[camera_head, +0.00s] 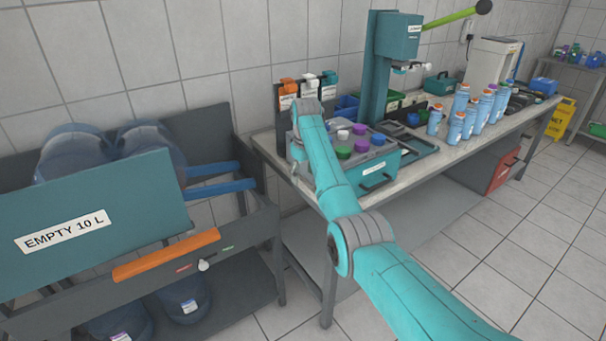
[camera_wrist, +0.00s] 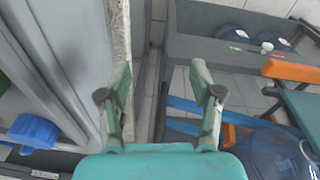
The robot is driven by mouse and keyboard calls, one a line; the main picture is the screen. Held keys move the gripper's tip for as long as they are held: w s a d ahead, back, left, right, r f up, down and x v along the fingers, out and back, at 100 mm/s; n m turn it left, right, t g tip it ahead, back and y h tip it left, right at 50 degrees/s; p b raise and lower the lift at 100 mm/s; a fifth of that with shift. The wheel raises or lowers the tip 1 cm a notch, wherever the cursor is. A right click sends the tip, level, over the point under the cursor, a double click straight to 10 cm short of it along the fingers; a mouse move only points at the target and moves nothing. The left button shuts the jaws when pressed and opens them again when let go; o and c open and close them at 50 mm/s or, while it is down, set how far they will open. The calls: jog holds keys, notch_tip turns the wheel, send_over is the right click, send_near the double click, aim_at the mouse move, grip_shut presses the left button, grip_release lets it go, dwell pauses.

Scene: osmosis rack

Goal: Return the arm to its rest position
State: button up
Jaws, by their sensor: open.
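My arm, teal with grey joints, reaches across the head view from the lower right toward the near left end of the workbench (camera_head: 430,160). Its far end is by the wall side of the bench, and the fingers are hidden there. In the wrist view my gripper (camera_wrist: 162,85) has its two green fingers wide apart, with nothing between them. The gripper is over the gap between the bench's edge and the bottle rack (camera_head: 225,250). The fingers appear clear of both.
The rack holds large blue bottles (camera_head: 75,155), a teal "EMPTY 10 L" panel (camera_head: 100,225) and an orange handle (camera_head: 165,255). On the bench are a cap tray (camera_head: 372,172), a teal press (camera_head: 378,70) and several blue bottles (camera_head: 455,128).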

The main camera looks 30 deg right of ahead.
dwell(0.3)
